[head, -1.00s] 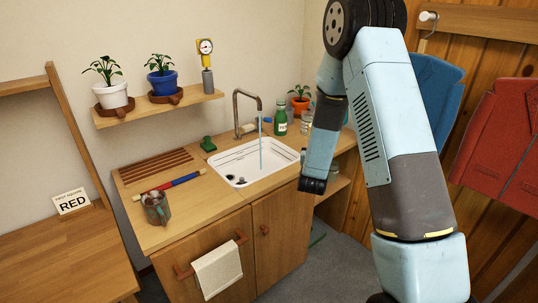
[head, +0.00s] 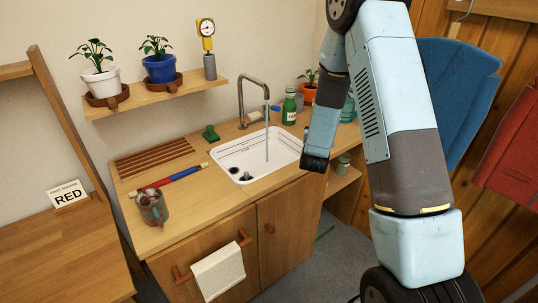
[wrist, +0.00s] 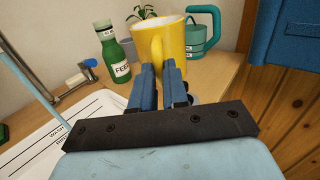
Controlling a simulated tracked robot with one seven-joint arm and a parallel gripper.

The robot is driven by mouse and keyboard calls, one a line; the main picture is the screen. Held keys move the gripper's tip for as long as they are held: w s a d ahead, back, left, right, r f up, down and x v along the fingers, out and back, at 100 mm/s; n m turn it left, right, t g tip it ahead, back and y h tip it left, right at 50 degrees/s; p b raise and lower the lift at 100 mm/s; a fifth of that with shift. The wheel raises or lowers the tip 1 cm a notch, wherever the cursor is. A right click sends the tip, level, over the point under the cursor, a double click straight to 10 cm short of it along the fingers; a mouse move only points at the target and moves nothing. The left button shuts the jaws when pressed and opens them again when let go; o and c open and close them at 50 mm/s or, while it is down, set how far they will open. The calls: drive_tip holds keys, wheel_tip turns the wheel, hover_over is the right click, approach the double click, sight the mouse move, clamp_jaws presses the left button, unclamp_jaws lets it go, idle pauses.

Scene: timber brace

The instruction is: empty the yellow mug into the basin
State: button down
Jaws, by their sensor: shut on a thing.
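The yellow mug (wrist: 180,48) stands upright in the wrist view, with its handle towards me. My gripper (wrist: 160,72) is shut on the mug's handle, one blue finger on each side. The mug's contents do not show, and I cannot tell whether its base touches the counter. The head view shows neither mug nor gripper; my arm is in front. The basin (head: 284,150) is a white sink set in the wooden counter, with a thin stream from the tap (head: 241,100) falling into it. Part of the basin's surface (wrist: 75,138) lies at the wrist view's lower left.
A green bottle (wrist: 115,55) and a teal watering can (wrist: 198,38) stand close to the mug. A plant shelf (head: 160,97) hangs above. A blue jacket (head: 455,95) hangs at the right.

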drive_tip(key=s+a+f+m+h, duration=0.1)
drive_tip(key=a+f, duration=0.2)
drive_tip(key=a, duration=0.3)
drive_tip(key=s+a+f+m+h, duration=0.1)
drive_tip(key=s+a+f, duration=0.1)
drive_tip(key=a, duration=0.4)
drive_tip(key=s+a+f+g+h, duration=0.1)
drive_tip(key=s+a+f, duration=0.1)
drive_tip(key=a+f, duration=0.2)
drive_tip(key=a, duration=0.3)
drive_tip(key=shift+m, duration=0.4)
drive_tip(key=shift+s+h, duration=0.15)
drive_tip(key=shift+h, duration=0.15)
drive_tip(key=n, duration=0.2)
drive_tip(key=shift+s+d+r+n, duration=0.2)
drive_tip(key=shift+d+r+n, duration=0.1)
drive_tip(key=n, duration=0.3)
drive_tip(key=shift+s+d+r, duration=0.15)
drive_tip(key=shift+d+r, duration=0.1)
drive_tip(key=shift+d, duration=0.1)
drive_tip(key=n, duration=0.3)
drive_tip(key=shift+d, duration=0.1)
drive_tip(key=n, duration=0.3)
drive_tip(key=shift+f+y, duration=0.3)
drive_tip(key=shift+y, duration=0.1)
